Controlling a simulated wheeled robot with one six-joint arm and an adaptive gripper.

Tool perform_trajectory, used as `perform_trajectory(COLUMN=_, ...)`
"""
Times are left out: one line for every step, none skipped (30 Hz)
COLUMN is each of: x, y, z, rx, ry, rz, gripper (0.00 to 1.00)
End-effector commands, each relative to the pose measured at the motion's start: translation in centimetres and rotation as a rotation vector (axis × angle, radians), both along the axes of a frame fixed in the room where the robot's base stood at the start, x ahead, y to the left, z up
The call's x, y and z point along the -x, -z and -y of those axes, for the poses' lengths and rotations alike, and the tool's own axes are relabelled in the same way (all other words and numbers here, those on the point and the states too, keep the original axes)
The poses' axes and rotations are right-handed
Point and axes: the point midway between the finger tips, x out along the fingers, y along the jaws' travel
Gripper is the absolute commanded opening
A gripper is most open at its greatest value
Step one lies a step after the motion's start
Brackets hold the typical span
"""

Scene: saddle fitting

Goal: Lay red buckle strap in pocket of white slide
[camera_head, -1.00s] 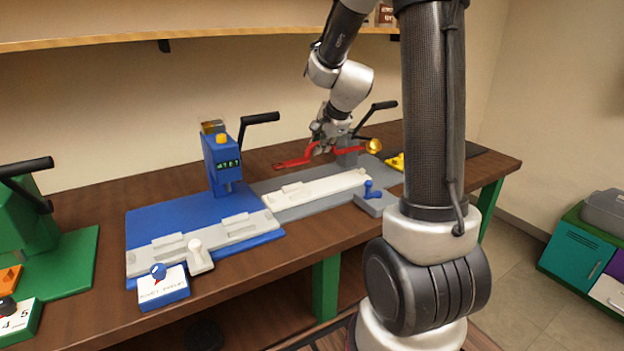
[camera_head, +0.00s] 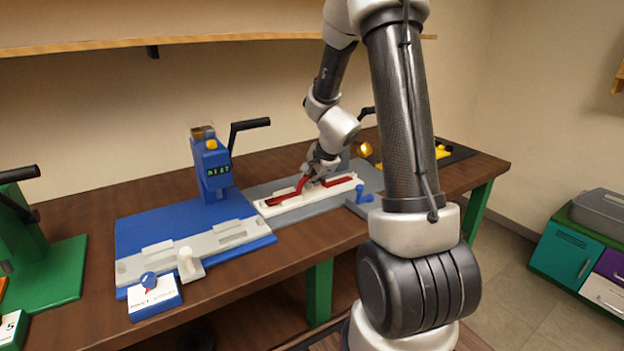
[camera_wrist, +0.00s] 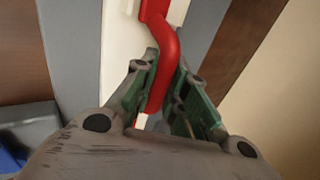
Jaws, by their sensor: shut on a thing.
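The red buckle strap (camera_head: 287,195) lies along the top of the white slide (camera_head: 270,210) in the head view. Its raised red handle-like part rises into my gripper (camera_head: 318,172). In the wrist view the red strap (camera_wrist: 164,60) runs between the green-lined fingers of my gripper (camera_wrist: 160,100), which are shut on it. The white slide (camera_wrist: 118,65) shows beneath it. The strap looks in line with the slide, but I cannot tell whether it rests fully in the pocket.
A blue press (camera_head: 213,170) with a black lever stands left of the slide on a blue base. A blue-handled clamp (camera_head: 362,195) sits at the slide's right end. A gold knob (camera_head: 364,149) is behind my gripper. A grey rail (camera_head: 215,238) continues left.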

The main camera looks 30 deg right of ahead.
Motion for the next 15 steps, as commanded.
perform_trajectory(x=0.01, y=0.08, z=0.01, rx=0.000, ry=0.000, rz=0.000, gripper=0.00)
perform_trajectory(x=0.01, y=0.18, z=0.02, rx=0.000, ry=0.000, rz=-0.001, gripper=0.00)
perform_trajectory(x=0.01, y=0.31, z=0.03, rx=-0.001, ry=0.001, rz=0.000, gripper=0.00)
perform_trajectory(x=0.00, y=0.25, z=0.01, rx=-0.001, ry=0.001, rz=0.000, gripper=0.20)
perform_trajectory(x=0.00, y=0.24, z=0.01, rx=0.000, ry=0.000, rz=0.000, gripper=0.25)
perform_trajectory(x=0.00, y=0.24, z=0.00, rx=0.000, ry=0.000, rz=0.000, gripper=0.33)
perform_trajectory(x=0.00, y=0.24, z=0.00, rx=0.000, ry=0.000, rz=0.000, gripper=0.36)
perform_trajectory(x=0.01, y=0.24, z=0.00, rx=0.000, ry=0.000, rz=0.000, gripper=0.36)
perform_trajectory(x=0.00, y=0.24, z=0.00, rx=0.000, ry=0.000, rz=0.000, gripper=0.36)
perform_trajectory(x=0.01, y=0.24, z=0.00, rx=0.000, ry=0.000, rz=0.000, gripper=0.36)
perform_trajectory(x=0.01, y=0.24, z=-0.01, rx=0.000, ry=0.000, rz=0.000, gripper=0.36)
perform_trajectory(x=0.01, y=0.24, z=-0.01, rx=0.000, ry=0.000, rz=0.000, gripper=0.36)
perform_trajectory(x=0.01, y=0.24, z=-0.01, rx=-0.001, ry=-0.001, rz=0.000, gripper=0.36)
perform_trajectory(x=0.01, y=0.24, z=-0.01, rx=-0.001, ry=-0.001, rz=0.000, gripper=0.36)
perform_trajectory(x=0.01, y=0.22, z=-0.01, rx=-0.001, ry=-0.001, rz=0.000, gripper=0.36)
